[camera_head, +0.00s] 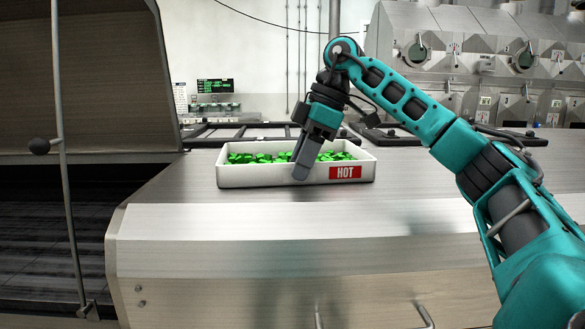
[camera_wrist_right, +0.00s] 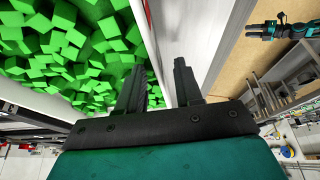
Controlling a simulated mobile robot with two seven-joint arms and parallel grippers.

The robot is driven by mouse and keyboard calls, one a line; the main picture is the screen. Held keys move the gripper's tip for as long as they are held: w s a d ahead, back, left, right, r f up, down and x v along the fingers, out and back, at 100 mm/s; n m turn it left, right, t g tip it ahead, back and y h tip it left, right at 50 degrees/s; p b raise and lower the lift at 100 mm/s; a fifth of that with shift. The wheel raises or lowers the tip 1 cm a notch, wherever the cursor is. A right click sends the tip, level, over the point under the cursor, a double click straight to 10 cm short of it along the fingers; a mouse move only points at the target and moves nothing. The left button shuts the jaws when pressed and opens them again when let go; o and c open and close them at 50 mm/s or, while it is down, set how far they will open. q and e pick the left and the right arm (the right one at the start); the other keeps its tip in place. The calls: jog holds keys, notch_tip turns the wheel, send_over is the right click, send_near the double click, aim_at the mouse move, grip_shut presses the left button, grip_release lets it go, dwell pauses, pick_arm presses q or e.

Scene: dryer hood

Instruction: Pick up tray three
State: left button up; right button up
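A white tray (camera_head: 270,175) with a red HOT label stands on the metal counter and holds many bright green cubes (camera_head: 250,157). No number shows on it. My right gripper (camera_head: 303,175) points down at the tray's front wall. In the right wrist view the gripper (camera_wrist_right: 157,85) is open, one finger over the cubes, the other outside over the counter, with the white wall (camera_wrist_right: 148,40) between them. Whether the fingers touch the wall is unclear.
Dark frames (camera_head: 235,132) lie on the counter behind the tray. A large hood (camera_head: 85,75) with a thin upright rod stands at left. Grey machines (camera_head: 480,60) fill the back right. The counter left of the tray is clear.

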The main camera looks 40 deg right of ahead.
jog(key=shift+a+f, duration=0.15)
jog(key=shift+f, duration=0.3)
grip_shut()
jog(key=shift+w+r, duration=0.1)
jog(key=shift+r, duration=0.05)
dwell(1.0)
